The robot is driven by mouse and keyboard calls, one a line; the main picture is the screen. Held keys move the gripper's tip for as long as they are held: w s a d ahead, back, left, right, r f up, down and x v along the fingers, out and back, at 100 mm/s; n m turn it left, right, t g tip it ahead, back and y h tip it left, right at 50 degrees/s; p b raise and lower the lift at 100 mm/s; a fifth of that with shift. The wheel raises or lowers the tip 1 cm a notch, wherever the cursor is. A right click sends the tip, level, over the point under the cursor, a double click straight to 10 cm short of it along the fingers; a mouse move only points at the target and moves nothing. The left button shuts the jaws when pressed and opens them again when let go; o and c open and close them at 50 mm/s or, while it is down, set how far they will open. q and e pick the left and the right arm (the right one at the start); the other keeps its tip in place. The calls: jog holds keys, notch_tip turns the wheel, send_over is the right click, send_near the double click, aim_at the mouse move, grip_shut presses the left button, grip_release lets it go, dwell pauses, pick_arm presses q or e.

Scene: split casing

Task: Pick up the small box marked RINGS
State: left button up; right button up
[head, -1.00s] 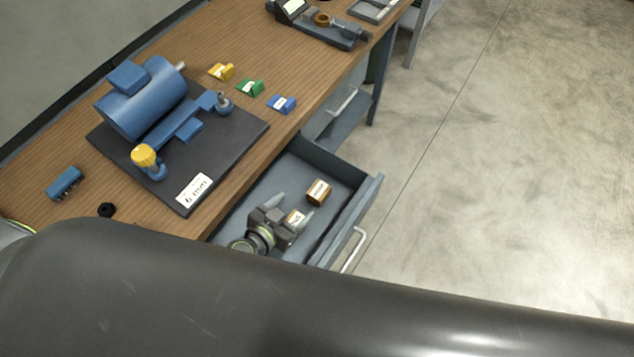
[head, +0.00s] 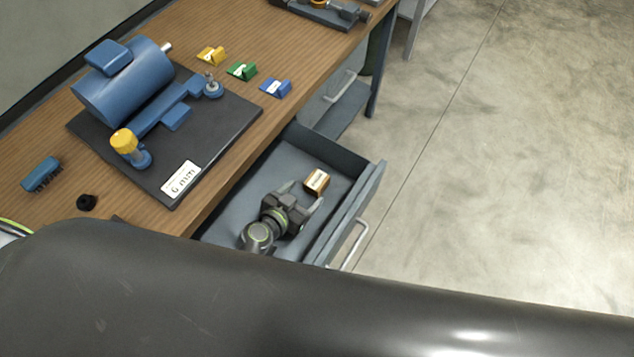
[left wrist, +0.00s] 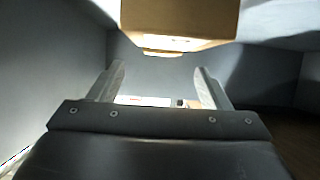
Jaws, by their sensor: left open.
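A small brown box (head: 316,181) with a pale label lies in the open drawer. The print on its label is too small to read. A brown box (left wrist: 180,18) also fills the top of the left wrist view, beyond the fingertips. My left gripper (head: 304,192) is open, low in the drawer, its fingers pointing toward the box and apart from it. A pale, label-like strip (left wrist: 145,101) shows between the finger bases in the left wrist view, mostly hidden by the gripper body. My right gripper is not in view.
The drawer's front wall (head: 350,213) and side walls stand close around the gripper. On the wooden bench (head: 235,118) are a blue motor (head: 125,85) on a dark plate, yellow, green and blue labelled pieces, and a blue brush (head: 41,174). Floor to the right is clear.

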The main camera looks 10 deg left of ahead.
aim_at(314, 184)
pick_arm(q)
jog(key=shift+f+b+x, duration=0.2)
jog(key=shift+b+x, duration=0.4)
jog(key=shift+x, duration=2.55)
jog(key=shift+s+a, duration=0.1)
jog(key=shift+a, duration=0.05)
jog(key=shift+c, duration=0.3)
jog(key=c, duration=1)
jog(key=shift+c, duration=0.9)
jog(key=shift+r, duration=0.15)
